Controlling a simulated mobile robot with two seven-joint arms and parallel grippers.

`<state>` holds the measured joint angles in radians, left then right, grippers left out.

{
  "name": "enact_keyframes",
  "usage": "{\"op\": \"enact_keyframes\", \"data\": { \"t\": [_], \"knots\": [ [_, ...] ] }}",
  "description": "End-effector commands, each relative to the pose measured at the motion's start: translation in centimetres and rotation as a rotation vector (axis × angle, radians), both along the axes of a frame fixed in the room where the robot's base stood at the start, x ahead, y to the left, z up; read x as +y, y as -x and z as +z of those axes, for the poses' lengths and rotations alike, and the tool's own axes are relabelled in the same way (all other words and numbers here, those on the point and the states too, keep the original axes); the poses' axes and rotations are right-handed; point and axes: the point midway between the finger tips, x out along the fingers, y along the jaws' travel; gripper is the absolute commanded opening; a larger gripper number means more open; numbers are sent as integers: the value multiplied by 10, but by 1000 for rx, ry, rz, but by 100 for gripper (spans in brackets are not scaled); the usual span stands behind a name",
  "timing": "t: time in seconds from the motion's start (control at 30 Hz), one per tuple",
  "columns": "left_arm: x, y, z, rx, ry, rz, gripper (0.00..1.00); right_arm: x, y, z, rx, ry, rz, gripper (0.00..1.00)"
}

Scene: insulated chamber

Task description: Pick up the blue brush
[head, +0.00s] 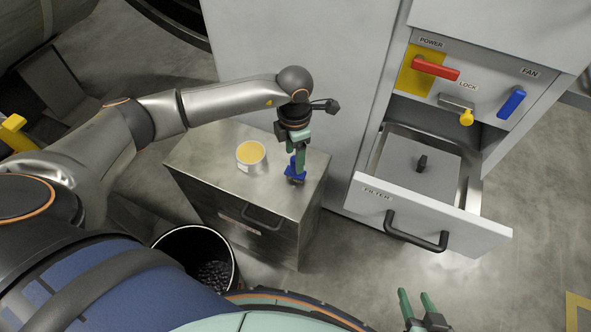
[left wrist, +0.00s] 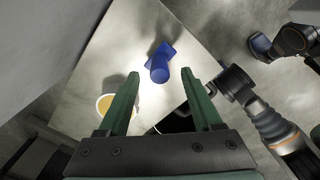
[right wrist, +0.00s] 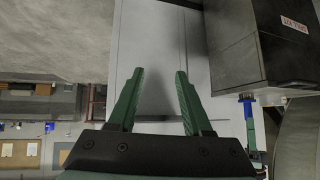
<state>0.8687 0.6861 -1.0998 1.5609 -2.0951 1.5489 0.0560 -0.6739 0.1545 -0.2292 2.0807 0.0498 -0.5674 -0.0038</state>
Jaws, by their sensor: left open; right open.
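The blue brush (head: 295,172) stands on top of the low metal cabinet (head: 215,160), near its right side. In the left wrist view the brush (left wrist: 160,66) shows its round handle end toward the camera, between and a little beyond my fingertips. My left gripper (head: 299,158) points down right over the brush with its green fingers open; its fingertips (left wrist: 160,73) stand apart on either side of the handle, with visible gaps. My right gripper (head: 415,292) is open and empty at the bottom of the head view, and its fingers (right wrist: 160,73) hold nothing.
A tin with yellow contents (head: 251,155) stands left of the brush on the cabinet top. A dark bin (head: 200,240) is on the floor in front. At right, an open filter drawer (head: 420,215) juts out below a panel with a red handle (head: 435,68).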

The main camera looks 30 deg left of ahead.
Motion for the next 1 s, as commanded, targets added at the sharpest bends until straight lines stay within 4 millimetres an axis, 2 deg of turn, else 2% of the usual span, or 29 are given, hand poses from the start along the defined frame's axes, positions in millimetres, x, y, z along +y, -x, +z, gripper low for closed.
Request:
{"op": "enact_keyframes", "data": {
  "t": [0.17,0.23,0.4,0.73,1.0],
  "knots": [
    [-1,0,-22,3,1,1,66,-1,-3,0,-20,0,-3,50],
    [-1,-1,-31,2,1,2,66,0,-20,18,-102,-5,-4,50],
    [-2,-1,-48,1,2,0,66,-1,-36,39,-199,-5,1,50],
    [-1,-1,-52,0,1,0,66,-1,-39,44,-226,-5,3,50],
    [-1,-1,-52,0,1,0,36,-1,-39,44,-224,-4,3,50]
  ]
}}
